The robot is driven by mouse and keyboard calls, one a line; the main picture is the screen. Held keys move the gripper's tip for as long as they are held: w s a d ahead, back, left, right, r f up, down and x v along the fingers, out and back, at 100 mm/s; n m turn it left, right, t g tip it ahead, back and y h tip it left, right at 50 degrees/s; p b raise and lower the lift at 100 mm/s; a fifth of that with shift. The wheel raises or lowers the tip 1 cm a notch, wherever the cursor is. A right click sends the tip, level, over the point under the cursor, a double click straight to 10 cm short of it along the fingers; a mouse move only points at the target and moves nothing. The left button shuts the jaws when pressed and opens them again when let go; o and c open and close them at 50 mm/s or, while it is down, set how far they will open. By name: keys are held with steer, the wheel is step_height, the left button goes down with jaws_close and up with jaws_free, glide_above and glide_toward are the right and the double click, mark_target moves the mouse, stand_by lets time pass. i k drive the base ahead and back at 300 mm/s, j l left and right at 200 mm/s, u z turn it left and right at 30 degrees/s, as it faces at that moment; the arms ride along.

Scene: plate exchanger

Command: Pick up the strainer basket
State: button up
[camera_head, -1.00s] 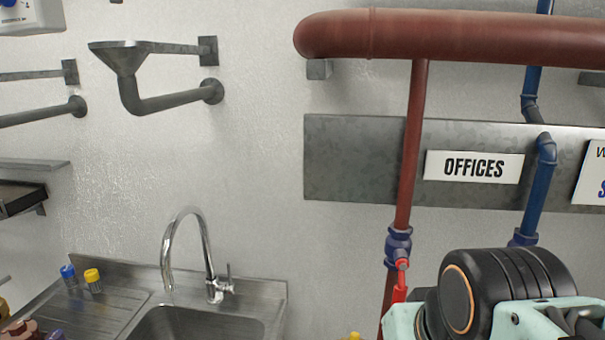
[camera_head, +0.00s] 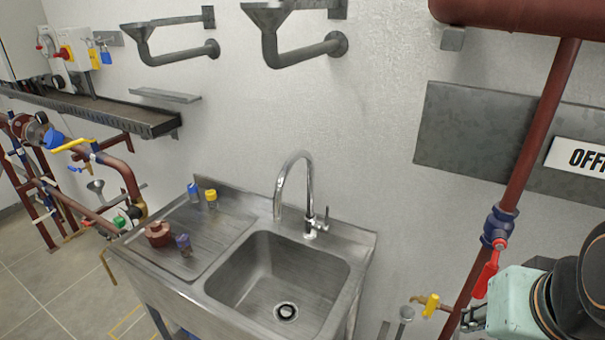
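I cannot make out a strainer basket for certain. A reddish-brown flanged piece (camera_head: 157,234) sits on the ribbed drainboard (camera_head: 215,231) of the steel sink, with a small purple-topped piece (camera_head: 184,245) beside it. A small blue-topped piece (camera_head: 193,193) and a yellow-topped piece (camera_head: 211,198) stand at the drainboard's back edge. The sink bowl (camera_head: 320,268) is empty, with a round drain (camera_head: 286,312) at its bottom. Part of my arm, pale green and black, shows at the lower right. I cannot make out my gripper's fingertips.
A curved tap (camera_head: 308,190) rises behind the bowl. A red-handled valve (camera_head: 490,262) on a red pipe and a yellow-handled tap (camera_head: 430,303) stand right of the sink, near my arm. Pipes with a blue-handled valve (camera_head: 60,139) stand at left. Floor shows at lower left.

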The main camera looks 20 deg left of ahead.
mark_target(183, 240)
steer(key=k+j+u, duration=0.1)
steer(key=k+u, duration=0.2)
steer(key=k, duration=0.25)
steer(key=u, duration=1.25)
steer(key=i+j+u, duration=0.15)
steer(key=i+u, duration=0.5)
